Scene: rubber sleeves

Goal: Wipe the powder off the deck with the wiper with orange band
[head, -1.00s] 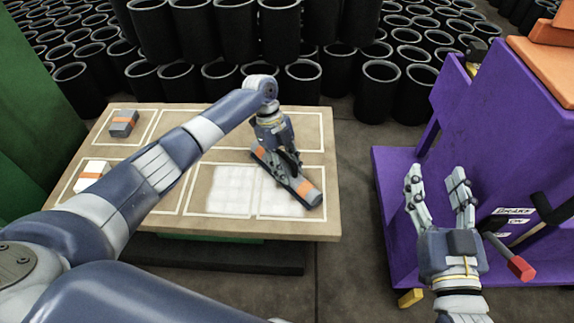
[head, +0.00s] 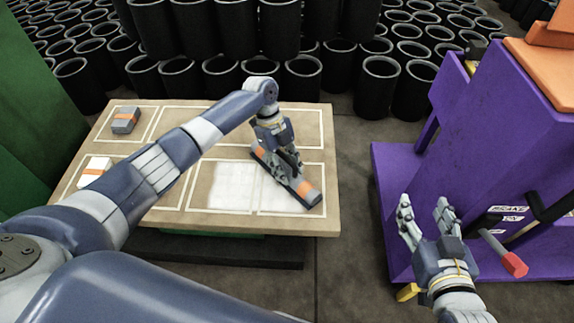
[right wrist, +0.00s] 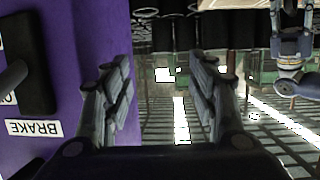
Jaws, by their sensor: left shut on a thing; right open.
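The wiper with orange band (head: 304,189) is a long dark grey bar with orange bands near its ends. It lies slantwise on the deck (head: 328,215), a tan board marked with white outlined rectangles. My left gripper (head: 285,172) is shut on the wiper's middle from above. White powder (head: 235,188) covers two front rectangles, to the left of the wiper and partly under it. My right gripper (head: 427,208) is open and empty, beside the purple machine; its spread fingers also show in the right wrist view (right wrist: 160,95).
A grey block with an orange band (head: 125,120) and a white block with an orange band (head: 95,170) sit on the deck's left. The purple machine (head: 480,150) has a red-ended lever (head: 514,264) near my right gripper. Black sleeves (head: 300,75) stand behind the deck.

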